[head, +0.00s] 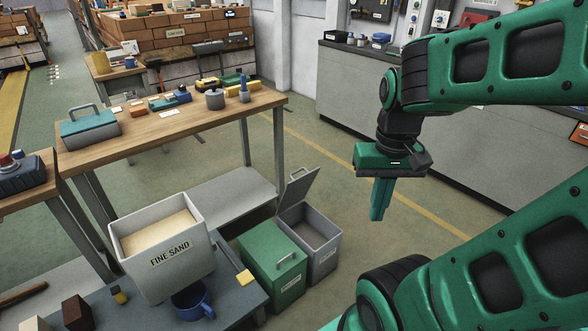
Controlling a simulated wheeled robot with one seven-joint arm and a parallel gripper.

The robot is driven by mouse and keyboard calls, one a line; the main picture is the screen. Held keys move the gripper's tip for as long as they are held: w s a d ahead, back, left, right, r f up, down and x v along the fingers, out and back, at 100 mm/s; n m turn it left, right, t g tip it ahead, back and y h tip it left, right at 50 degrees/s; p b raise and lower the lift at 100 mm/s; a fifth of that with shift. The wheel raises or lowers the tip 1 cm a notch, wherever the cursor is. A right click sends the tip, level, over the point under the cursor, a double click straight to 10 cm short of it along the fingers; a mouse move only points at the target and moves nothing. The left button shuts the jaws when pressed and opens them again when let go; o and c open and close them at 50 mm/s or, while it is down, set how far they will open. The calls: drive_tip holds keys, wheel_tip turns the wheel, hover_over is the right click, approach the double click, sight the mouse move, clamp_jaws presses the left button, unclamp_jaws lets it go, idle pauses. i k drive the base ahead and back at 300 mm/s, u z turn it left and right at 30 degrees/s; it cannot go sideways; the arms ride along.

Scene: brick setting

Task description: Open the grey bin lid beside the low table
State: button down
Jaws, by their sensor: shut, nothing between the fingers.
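The grey bin (322,255) stands on the floor beside the low table (243,285), with a green bin between them. Its grey lid (299,190) is raised and tilted up at the back, with the handle at its top. The bin's opening shows and its inside looks empty as far as I can see. My gripper (378,216) points down, to the right of the grey bin and apart from it. Its green fingers are together, with nothing seen between them.
The green bin (272,255) has its lid down. A white box of sand (165,243) and a blue mug (190,298) are on the low table. A wooden workbench (170,130) holds a toolbox and small parts. A grey counter (355,95) runs behind my arm. Floor between is clear.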

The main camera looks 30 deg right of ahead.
sight(296, 190)
drive_tip(key=i, duration=0.85)
